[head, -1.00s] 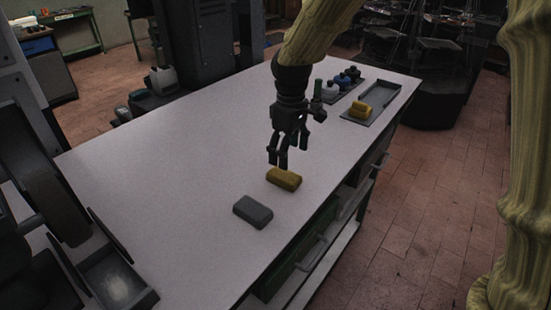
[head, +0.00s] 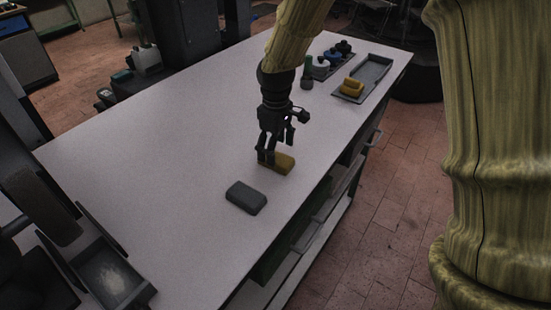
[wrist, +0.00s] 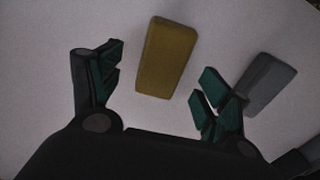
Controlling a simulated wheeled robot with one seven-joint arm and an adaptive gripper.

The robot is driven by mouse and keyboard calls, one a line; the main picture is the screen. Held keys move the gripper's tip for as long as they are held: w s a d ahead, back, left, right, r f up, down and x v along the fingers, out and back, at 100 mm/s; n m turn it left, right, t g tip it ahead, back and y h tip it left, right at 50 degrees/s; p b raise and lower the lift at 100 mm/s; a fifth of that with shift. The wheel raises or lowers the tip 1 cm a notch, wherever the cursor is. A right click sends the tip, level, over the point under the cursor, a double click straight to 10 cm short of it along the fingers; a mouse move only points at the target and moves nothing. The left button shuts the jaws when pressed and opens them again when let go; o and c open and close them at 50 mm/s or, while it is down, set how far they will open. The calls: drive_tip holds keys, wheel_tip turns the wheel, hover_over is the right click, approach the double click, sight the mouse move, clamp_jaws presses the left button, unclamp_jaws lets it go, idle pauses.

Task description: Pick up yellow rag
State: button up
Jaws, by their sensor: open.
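The yellow rag (head: 284,162), a folded block, lies on the white table (head: 150,150) near its front edge. In the wrist view the yellow rag (wrist: 166,58) lies beyond the fingertips, across the gap between them. My gripper (head: 267,158) is open and empty, pointing down beside the rag and overlapping its left end in the head view. In the wrist view my gripper (wrist: 158,85) has its fingers spread wide. I cannot tell its exact height above the table. Another folded yellow piece (head: 352,87) sits on a grey tray (head: 376,70) at the far right.
A grey rag (head: 246,197) lies left of the yellow one, and the grey rag (wrist: 263,83) is close to the right finger in the wrist view. A green bottle (head: 307,76) and several small containers (head: 332,60) stand behind. The table's left middle is clear.

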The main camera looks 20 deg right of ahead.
drive_tip(key=shift+s+f, duration=0.5)
drive_tip(key=shift+f, duration=0.1)
drive_tip(key=shift+w+f+p, duration=0.2)
drive_tip(key=shift+w+f, duration=0.05)
drive_tip(key=shift+f, duration=0.25)
drive_tip(key=shift+w+f+p, duration=0.15)
drive_tip(key=shift+w+f, duration=0.05)
drive_tip(key=shift+f, duration=0.3)
drive_tip(key=shift+s+r, duration=0.2)
drive_tip(key=shift+s, duration=0.05)
drive_tip(key=shift+w+f, duration=0.1)
drive_tip(key=c, duration=0.8)
drive_tip(key=shift+c, duration=1.1)
